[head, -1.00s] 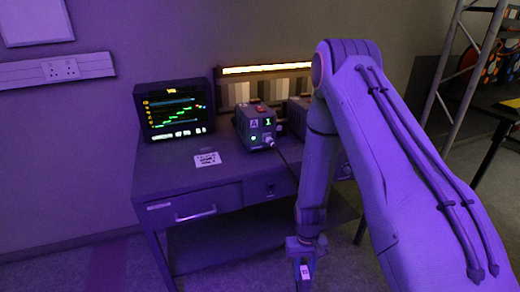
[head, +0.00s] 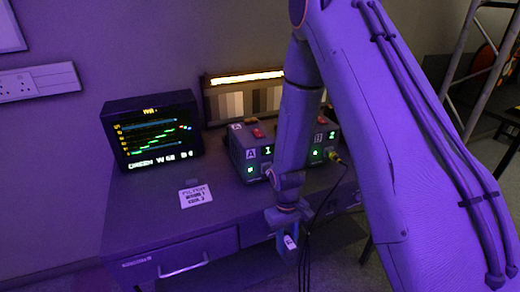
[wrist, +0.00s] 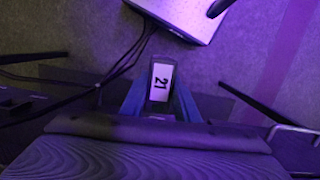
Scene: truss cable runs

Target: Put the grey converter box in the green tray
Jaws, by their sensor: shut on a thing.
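My gripper (head: 290,242) is shut on a small dark piece with a white label (head: 290,242), in front of the desk's drawers. I cannot tell whether this is the grey converter box. Two grey units stand on the desk: unit A (head: 247,160) and unit B (head: 321,136), partly hidden by my arm. No green tray is in view.
The desk (head: 150,215) also holds a monitor (head: 152,130) and a printed card (head: 196,196). Dark cables (head: 307,255) hang by my gripper, and one runs from a plug at unit B. A pale panel (wrist: 185,12) lies beyond the fingers. A metal truss (head: 465,80) stands at the right.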

